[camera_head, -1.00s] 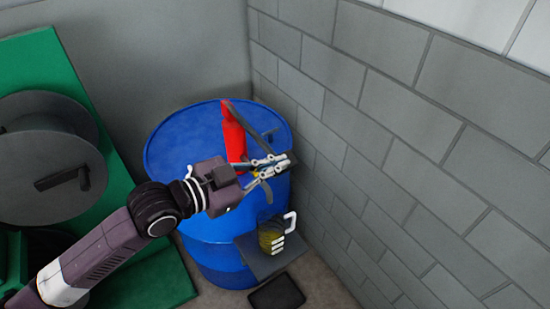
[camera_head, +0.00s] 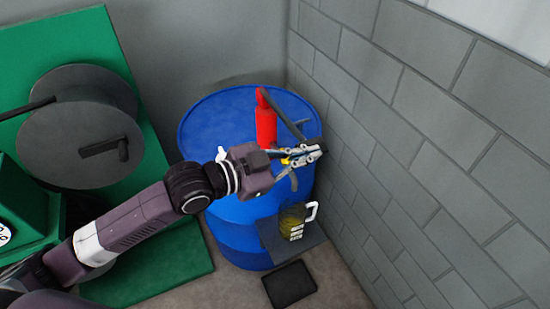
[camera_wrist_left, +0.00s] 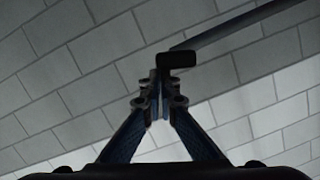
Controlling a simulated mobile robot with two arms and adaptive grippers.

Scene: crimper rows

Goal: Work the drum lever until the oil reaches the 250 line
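A red pump (camera_head: 266,125) stands on top of the blue drum (camera_head: 215,125). Its dark lever (camera_head: 284,115) slopes from the pump's top down to the right. My left gripper (camera_head: 308,153) is at the lever's lower end, past the drum's near right rim. In the left wrist view its fingers (camera_wrist_left: 160,95) are closed together at the lever's dark grip (camera_wrist_left: 178,60). A clear jug (camera_head: 293,220) with a white handle and white marks holds yellowish oil. It stands on a grey shelf below the gripper. The marks are too small to read against the oil level. My right gripper is out of view.
A grey block wall (camera_head: 420,150) rises close on the right of the drum. A green stand (camera_head: 60,50) with a large grey reel (camera_head: 75,150) is on the left. A dark flat tray (camera_head: 289,285) lies on the floor below the shelf (camera_head: 270,236).

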